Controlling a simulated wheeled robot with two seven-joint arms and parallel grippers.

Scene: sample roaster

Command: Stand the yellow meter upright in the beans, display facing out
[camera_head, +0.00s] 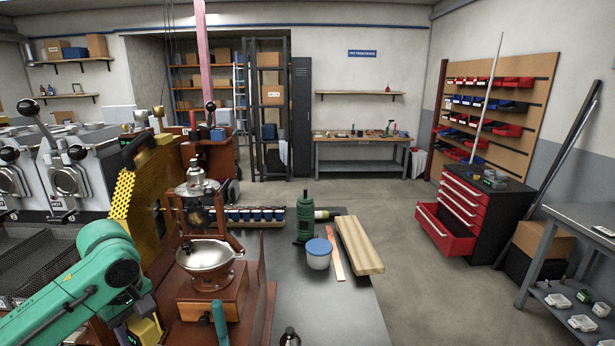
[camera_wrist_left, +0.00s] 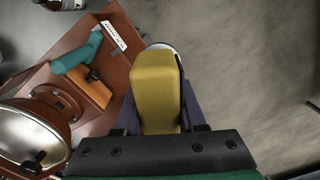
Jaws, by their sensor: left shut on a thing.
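My left gripper (camera_wrist_left: 158,108) is shut on the yellow meter (camera_wrist_left: 157,85), whose plain yellow body sits between the dark purple fingers in the left wrist view. Its display is not visible there. In the head view my green left arm comes in from the left, and a small yellow part of the meter (camera_head: 147,329) shows below its wrist, near the lower left edge. The gripper is to the left of the brown machine with the shiny metal bowl (camera_head: 206,256). The bowl also shows at the lower left of the wrist view (camera_wrist_left: 27,140). I cannot make out any beans. My right gripper is out of view.
A teal handle (camera_head: 219,322) rises in front of the brown machine base (camera_head: 210,300). A blue-lidded tub (camera_head: 319,254), a green grinder (camera_head: 304,220) and a wooden plank (camera_head: 359,246) stand on the grey bench. Silver roasters (camera_head: 65,175) are at the left. Open floor lies right.

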